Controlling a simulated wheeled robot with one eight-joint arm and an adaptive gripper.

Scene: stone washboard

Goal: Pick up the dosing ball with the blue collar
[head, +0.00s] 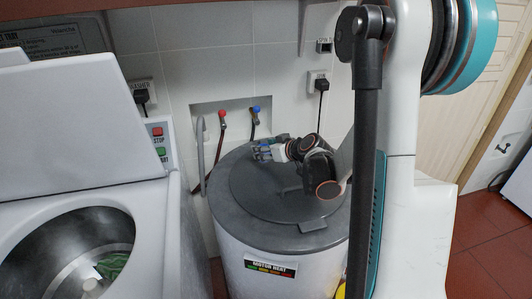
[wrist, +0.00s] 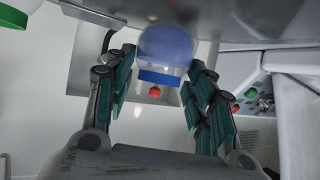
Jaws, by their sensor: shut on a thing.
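The dosing ball (wrist: 165,48) with the blue collar (wrist: 160,77) shows in the wrist view, a rounded, see-through bluish body. It sits between the green-padded fingers of my gripper (wrist: 160,80), which is shut on it. A grey surface lies close against the ball's far end in that view; I cannot tell whether they touch. In the head view my gripper (head: 263,151) is low over the back of the round grey lid (head: 265,215). The ball is mostly hidden by the fingers there.
The lid tops a white drum-shaped machine. A white washer (head: 70,130) with its lid raised and a cloth (head: 112,264) inside stands at left. Behind are a wall recess with a red tap (head: 222,113) and a blue tap (head: 256,109), hoses and plugs.

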